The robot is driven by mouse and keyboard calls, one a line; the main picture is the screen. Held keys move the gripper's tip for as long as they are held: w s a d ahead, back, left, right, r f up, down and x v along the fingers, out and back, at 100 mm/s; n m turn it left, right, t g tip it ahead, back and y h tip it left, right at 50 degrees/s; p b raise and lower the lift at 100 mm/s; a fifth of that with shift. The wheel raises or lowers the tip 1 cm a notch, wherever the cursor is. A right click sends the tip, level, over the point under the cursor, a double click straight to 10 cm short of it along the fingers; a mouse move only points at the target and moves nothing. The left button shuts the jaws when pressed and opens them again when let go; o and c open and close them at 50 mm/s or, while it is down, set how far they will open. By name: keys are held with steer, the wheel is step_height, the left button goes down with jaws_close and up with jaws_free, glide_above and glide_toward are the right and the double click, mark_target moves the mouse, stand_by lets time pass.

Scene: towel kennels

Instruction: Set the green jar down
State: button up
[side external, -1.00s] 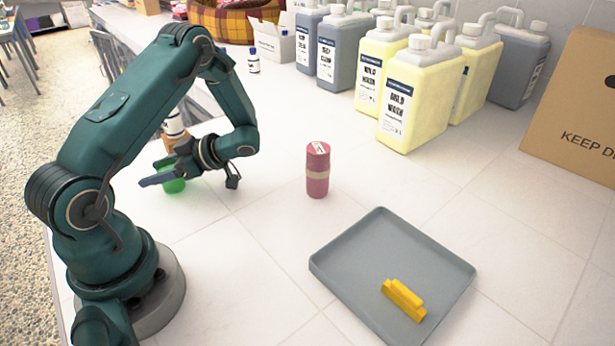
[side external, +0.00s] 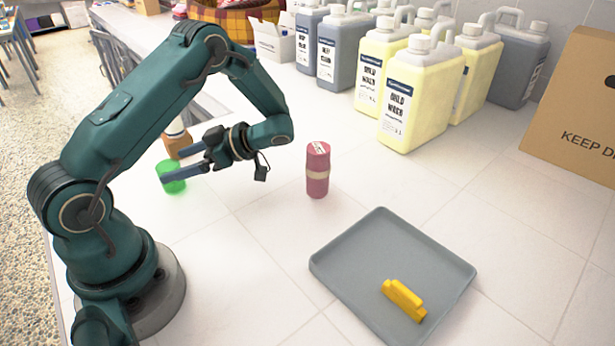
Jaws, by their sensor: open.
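The green jar (side external: 171,170) stands on the white tiled surface at the left, behind my arm's reach. My gripper (side external: 174,167) is open, with its fingers pointing left. One finger's tip overlaps the front of the jar in the picture and the other finger lies farther back; I cannot tell whether either touches it. The finger hides part of the jar.
A pink jar (side external: 318,170) stands right of my gripper. A grey tray (side external: 350,262) with a yellow clip-like object (side external: 403,300) lies at front right. A brown bottle (side external: 176,138) stands just behind the green jar. Several large jugs (side external: 411,95) line the back.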

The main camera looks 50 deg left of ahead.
steer(key=v, duration=0.5)
steer(key=shift+w+d+r+m, duration=0.15)
steer(key=shift+d+r+m, duration=0.15)
steer(key=s+d+r+m+t+h, duration=0.2)
steer(key=d+r+m+t+h, duration=0.2)
steer(key=m, duration=0.9)
steer(key=s+d+r+m+t+h, duration=0.2)
steer(key=d+r+m+t+h, duration=0.3)
steer(key=d+m+t, duration=0.6)
steer(key=shift+s+d+m+h, duration=0.3)
steer(key=shift+d+m, duration=0.9)
steer(key=shift+d, duration=0.35)
steer(key=shift+r, duration=0.1)
